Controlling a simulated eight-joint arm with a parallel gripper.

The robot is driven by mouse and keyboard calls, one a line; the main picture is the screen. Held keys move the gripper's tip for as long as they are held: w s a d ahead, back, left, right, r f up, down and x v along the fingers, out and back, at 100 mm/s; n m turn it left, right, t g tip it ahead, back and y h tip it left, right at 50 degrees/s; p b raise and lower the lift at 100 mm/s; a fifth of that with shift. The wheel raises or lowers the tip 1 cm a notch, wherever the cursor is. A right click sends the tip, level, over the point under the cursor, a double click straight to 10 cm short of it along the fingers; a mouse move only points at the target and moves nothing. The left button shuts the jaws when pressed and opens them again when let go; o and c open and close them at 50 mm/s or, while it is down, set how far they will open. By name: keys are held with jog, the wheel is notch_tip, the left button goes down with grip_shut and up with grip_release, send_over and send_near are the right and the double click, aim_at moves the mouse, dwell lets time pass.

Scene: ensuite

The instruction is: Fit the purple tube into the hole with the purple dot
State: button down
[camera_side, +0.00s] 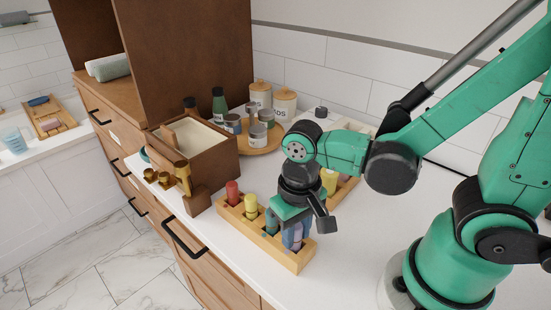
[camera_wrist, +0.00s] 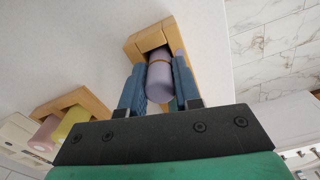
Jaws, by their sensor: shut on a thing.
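The purple tube (camera_wrist: 159,80) stands between the two blue fingers of my gripper (camera_wrist: 158,92) in the wrist view, and the gripper is shut on it. In the side view my gripper (camera_side: 292,236) is over the near right end of the wooden rack (camera_side: 240,226), and the purple tube (camera_side: 298,243) shows partly behind a finger. The tube's far end meets the rack (camera_wrist: 148,38) in the wrist view; how deep it sits in a hole I cannot tell. A small purple patch (camera_wrist: 180,52) shows on the rack beside the tube. The hole itself is hidden.
The front rack also holds a red tube (camera_side: 232,192), a yellow tube (camera_side: 251,206) and a teal tube (camera_side: 271,221). A second rack (camera_wrist: 88,97) with pink and yellow tubes stands behind my gripper. A wooden box (camera_side: 205,160) and a round tray of jars (camera_side: 262,147) stand farther back.

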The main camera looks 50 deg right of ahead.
aim_at(297, 226)
jog(key=shift+f, duration=0.15)
jog(key=shift+f, duration=0.1)
jog(key=c, duration=0.6)
grip_release()
notch_tip(297, 226, up, 12)
jog(key=w+d+n+t, duration=0.1)
jog(key=d+t, duration=0.1)
jog(key=w+d+f+n+t, duration=0.1)
jog(key=w+d+t, duration=0.1)
jog(key=w+d+f+t, duration=0.1)
jog(key=w+d+t, duration=0.1)
jog(key=t, duration=0.1)
jog(key=shift+w+n, duration=0.1)
jog(key=shift+n, duration=0.3)
